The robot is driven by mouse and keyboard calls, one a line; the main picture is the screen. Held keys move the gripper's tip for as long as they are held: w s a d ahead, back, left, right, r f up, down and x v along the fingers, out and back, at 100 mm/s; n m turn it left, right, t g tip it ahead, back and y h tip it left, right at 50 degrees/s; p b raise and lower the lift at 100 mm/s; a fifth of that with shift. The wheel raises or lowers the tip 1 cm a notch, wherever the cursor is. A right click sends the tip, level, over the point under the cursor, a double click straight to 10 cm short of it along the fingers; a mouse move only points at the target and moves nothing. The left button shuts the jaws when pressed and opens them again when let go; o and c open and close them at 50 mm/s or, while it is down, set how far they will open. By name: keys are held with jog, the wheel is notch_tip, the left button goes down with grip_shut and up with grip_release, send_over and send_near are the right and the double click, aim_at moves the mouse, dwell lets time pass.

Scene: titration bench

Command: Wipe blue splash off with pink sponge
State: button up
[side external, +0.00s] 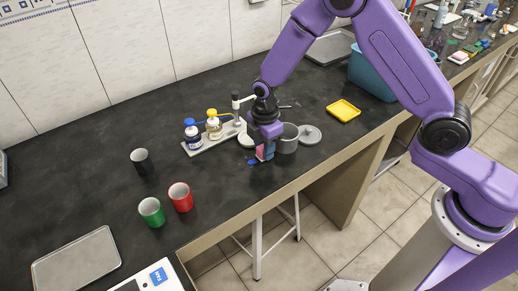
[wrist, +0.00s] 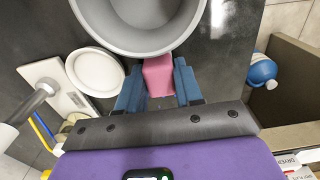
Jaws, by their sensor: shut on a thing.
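The pink sponge (wrist: 158,75) is between the two blue fingers of my gripper (wrist: 158,92) in the wrist view, and the fingers are shut on it. In the side view my gripper (side external: 265,153) points down, low at the bench top, with a little of the pink sponge (side external: 260,151) showing. The splash cannot be made out in the wrist view.
A grey pot (side external: 287,142) stands close right of my gripper, with a grey lid (side external: 310,134) beyond. A white dish (side external: 246,140) and a stand with bottles (side external: 193,136) are to the left. A yellow tray (side external: 343,110) lies right. Black, red (side external: 181,198) and green cups stand left.

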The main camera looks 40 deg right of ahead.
aim_at(243, 169)
jog(key=shift+a, duration=1.75)
jog(key=shift+s+a+f, duration=0.1)
jog(key=shift+a, duration=1.8)
jog(key=shift+r, duration=3.05)
notch_tip(243, 169, up, 3)
